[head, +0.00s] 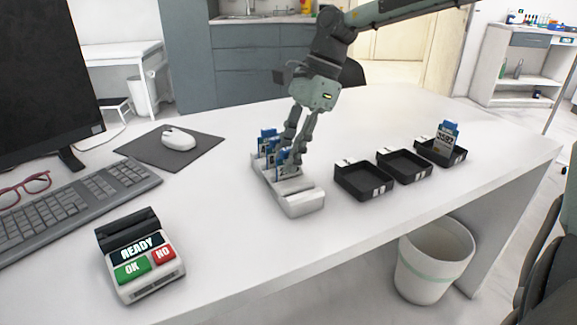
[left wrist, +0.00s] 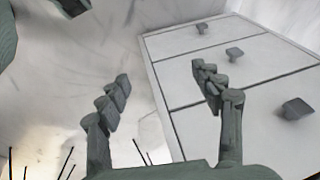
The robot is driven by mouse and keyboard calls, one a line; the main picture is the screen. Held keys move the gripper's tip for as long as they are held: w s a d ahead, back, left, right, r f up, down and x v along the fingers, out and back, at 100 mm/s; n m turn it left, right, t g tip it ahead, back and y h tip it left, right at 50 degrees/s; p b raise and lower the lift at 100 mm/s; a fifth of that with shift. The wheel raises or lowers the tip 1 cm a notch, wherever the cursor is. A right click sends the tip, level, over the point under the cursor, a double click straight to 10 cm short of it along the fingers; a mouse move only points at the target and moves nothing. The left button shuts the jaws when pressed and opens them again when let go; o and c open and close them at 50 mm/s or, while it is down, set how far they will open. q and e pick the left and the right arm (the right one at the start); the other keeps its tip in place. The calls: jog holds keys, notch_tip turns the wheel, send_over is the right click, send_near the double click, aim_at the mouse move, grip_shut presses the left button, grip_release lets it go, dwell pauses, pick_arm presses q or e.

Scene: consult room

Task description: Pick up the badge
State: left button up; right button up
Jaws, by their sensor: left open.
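Blue-and-white badges (head: 266,147) stand upright in a white rack (head: 302,202) in the middle of the desk. The nearest rack badge (head: 282,169) is partly covered by the fingers of my right gripper (head: 290,160), which point down at it. Whether the fingers are closed on it or only beside it, I cannot tell. Another badge (head: 446,139) stands in the farthest black tray (head: 459,157). My left gripper (left wrist: 164,88) shows only in the left wrist view, its fingers wide apart with nothing between them, away from the badges.
Two empty black trays (head: 362,181) (head: 403,164) stand right of the rack. A READY device (head: 140,258) with OK and NO buttons, a keyboard (head: 85,203) and a mouse (head: 178,139) are on the left. A bin (head: 434,262) stands below. The left wrist view shows a drawer front (left wrist: 225,65).

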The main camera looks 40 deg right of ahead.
grip_shut()
jog(key=shift+r, duration=0.1)
